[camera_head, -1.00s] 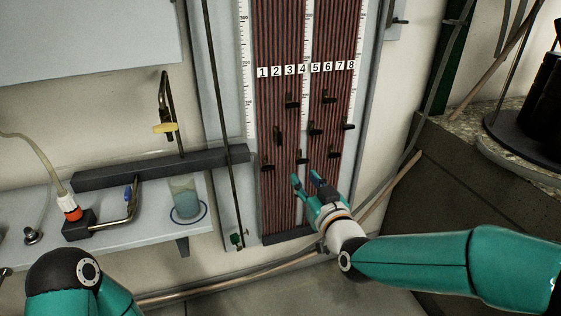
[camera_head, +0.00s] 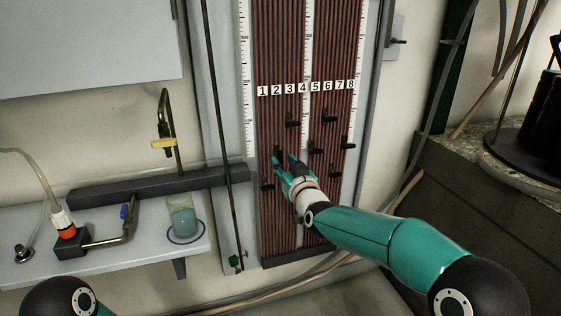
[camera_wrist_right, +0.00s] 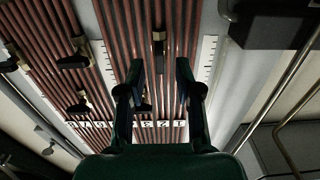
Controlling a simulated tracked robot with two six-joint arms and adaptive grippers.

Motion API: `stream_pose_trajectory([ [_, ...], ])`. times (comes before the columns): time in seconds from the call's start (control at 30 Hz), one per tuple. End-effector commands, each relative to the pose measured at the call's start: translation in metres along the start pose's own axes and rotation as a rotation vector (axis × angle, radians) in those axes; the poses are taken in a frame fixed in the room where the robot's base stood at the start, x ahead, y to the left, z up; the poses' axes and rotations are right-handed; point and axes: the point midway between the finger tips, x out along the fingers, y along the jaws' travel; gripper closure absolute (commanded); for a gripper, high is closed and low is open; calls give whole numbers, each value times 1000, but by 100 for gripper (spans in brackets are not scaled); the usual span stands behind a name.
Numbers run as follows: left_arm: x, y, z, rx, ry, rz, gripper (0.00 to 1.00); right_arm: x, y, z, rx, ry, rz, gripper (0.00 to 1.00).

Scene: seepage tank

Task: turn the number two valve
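The number two valve (camera_head: 278,151) is a small black handle under the number 2 label on the striped tube panel (camera_head: 280,230). Its handle looked upright in the earlier head view, unlike the sideways handles around it. My right gripper (camera_head: 284,157) is open at the panel, just at this valve, and partly covers it. In the right wrist view a black upright valve handle (camera_wrist_right: 158,48) shows between the two spread fingers (camera_wrist_right: 160,68). I cannot tell whether they touch it. My left gripper is not in view; only part of my left arm shows at the bottom left.
Other black valves sit close by, such as one at lower left (camera_head: 267,184) and one above right (camera_head: 292,120). A shelf (camera_head: 130,255) with a beaker (camera_head: 183,222) stands left. A stone-topped block (camera_head: 470,190) stands right.

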Motion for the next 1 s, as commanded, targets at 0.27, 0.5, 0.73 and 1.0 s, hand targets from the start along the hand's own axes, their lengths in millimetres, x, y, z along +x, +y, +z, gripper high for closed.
stream_pose_trajectory([
  [0.27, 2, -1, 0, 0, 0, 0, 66, 24, 0, 0, 0, 0, 0, 66],
  [0.5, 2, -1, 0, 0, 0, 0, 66, 28, 0, 0, 0, -1, 0, 66],
  [0.73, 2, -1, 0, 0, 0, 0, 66, 27, 1, 0, 0, 0, 1, 79],
  [1.0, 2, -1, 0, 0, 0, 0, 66, 27, 1, 0, 0, 0, 1, 100],
])
